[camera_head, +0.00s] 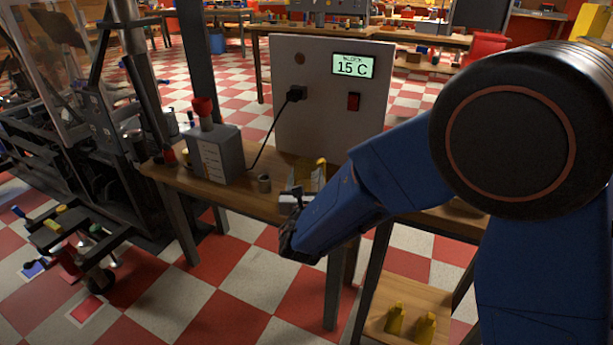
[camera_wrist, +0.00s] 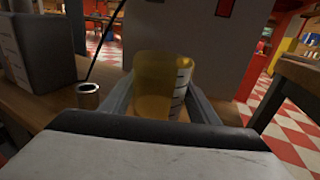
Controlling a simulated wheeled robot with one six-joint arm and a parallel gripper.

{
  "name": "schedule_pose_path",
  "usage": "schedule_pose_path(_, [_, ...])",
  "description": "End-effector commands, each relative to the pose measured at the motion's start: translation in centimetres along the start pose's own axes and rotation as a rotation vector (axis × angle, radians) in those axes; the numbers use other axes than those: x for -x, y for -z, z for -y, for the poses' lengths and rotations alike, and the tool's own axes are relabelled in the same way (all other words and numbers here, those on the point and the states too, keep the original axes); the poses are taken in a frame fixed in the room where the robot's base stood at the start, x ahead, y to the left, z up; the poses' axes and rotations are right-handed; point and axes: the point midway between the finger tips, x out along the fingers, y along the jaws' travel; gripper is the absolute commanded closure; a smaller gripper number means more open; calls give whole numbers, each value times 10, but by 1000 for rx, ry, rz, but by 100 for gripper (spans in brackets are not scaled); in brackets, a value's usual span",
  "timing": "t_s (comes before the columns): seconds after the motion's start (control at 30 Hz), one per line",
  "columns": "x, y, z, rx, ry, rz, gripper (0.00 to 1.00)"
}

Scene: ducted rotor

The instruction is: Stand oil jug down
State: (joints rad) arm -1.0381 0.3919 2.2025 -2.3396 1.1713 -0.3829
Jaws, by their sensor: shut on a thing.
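The oil jug (camera_wrist: 163,82) is a see-through amber jug with white level marks on its side. It stands about upright between the two fingers of my gripper (camera_wrist: 160,100), which is shut on it. In the head view the jug (camera_head: 320,168) shows as a small yellow patch just beyond my gripper (camera_head: 303,190), partly hidden by my blue arm. It is over the wooden bench (camera_head: 245,203), low and close to the top. Its base is hidden, so I cannot tell whether it touches the wood.
A grey panel (camera_head: 318,95) with a "BLOCK 15 C" display stands behind the jug. A small metal cup (camera_head: 264,183) stands left of it, and a grey box with a red knob (camera_head: 215,150) stands farther left. Yellow pieces (camera_head: 425,325) lie on a lower shelf.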

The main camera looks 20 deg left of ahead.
Motion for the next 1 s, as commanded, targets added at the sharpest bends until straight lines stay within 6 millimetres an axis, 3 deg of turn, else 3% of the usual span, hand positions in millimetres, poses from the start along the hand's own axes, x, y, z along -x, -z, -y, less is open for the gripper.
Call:
schedule_pose_path(0.1, [0,2,0,0,0,0,82])
schedule_pose_path(0.13, [0,2,0,0,0,0,43])
schedule_pose_path(0.2, [0,2,0,0,0,0,26])
schedule_pose_path(0.23, [0,2,0,0,0,0,23])
schedule_pose_path(0.67, [10,3,-1,1,-2,-2,23])
schedule_pose_path(1.0, [72,2,-1,0,-4,-1,23])
